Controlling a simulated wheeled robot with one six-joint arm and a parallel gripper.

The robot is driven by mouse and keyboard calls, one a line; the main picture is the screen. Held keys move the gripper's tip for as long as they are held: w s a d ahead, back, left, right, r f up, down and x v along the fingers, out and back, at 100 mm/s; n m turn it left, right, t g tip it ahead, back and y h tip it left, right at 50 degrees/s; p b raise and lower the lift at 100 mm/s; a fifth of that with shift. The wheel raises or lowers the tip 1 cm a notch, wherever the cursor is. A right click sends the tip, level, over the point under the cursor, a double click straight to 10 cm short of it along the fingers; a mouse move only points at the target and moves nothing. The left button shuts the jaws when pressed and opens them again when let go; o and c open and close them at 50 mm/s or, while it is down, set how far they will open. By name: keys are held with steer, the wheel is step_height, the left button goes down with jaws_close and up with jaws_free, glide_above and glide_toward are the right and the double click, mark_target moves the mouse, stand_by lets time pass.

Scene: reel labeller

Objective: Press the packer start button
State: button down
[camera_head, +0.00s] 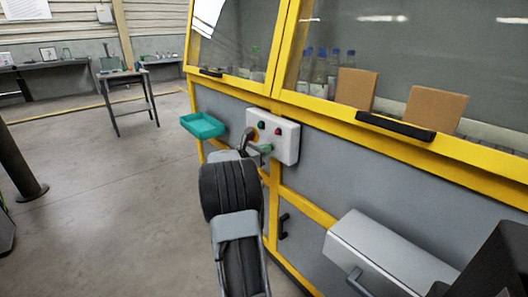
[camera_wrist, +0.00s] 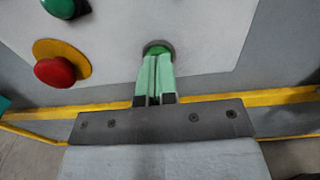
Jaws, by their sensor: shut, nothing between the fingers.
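A white control box (camera_head: 287,143) is mounted on the front of the yellow-framed machine. It carries a green button (camera_head: 262,125), a small red button (camera_head: 278,131) and, in the wrist view, a red mushroom button (camera_wrist: 55,71) on a yellow disc. Another green button (camera_wrist: 158,49) in a dark ring sits right at the tips of my gripper (camera_wrist: 156,60), which partly cover it. My gripper also shows at the box in the head view (camera_head: 266,149). Its green fingers are shut together and empty. I cannot tell whether they touch the button or press it. No label is readable.
A teal tray (camera_head: 202,125) sticks out from the machine left of the box. A grey housing (camera_head: 375,255) juts out at the lower right. Bottles and two cardboard boxes (camera_head: 435,109) stand behind the glass.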

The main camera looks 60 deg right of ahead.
steer(key=shift+s+d+r+p, duration=0.1)
steer(key=shift+s+d+p, duration=0.1)
steer(key=shift+d, duration=0.2)
steer(key=shift+s+d+r+p, duration=0.1)
steer(key=shift+d+p, duration=0.1)
steer(key=shift+d, duration=0.2)
steer(key=shift+w, duration=0.1)
steer(key=p+v, duration=0.1)
steer(key=v, duration=1.3)
steer(key=shift+w+a+p, duration=0.2)
steer(key=shift+w+p, duration=0.05)
steer(key=shift+p, duration=0.1)
steer(key=shift+f, duration=0.15)
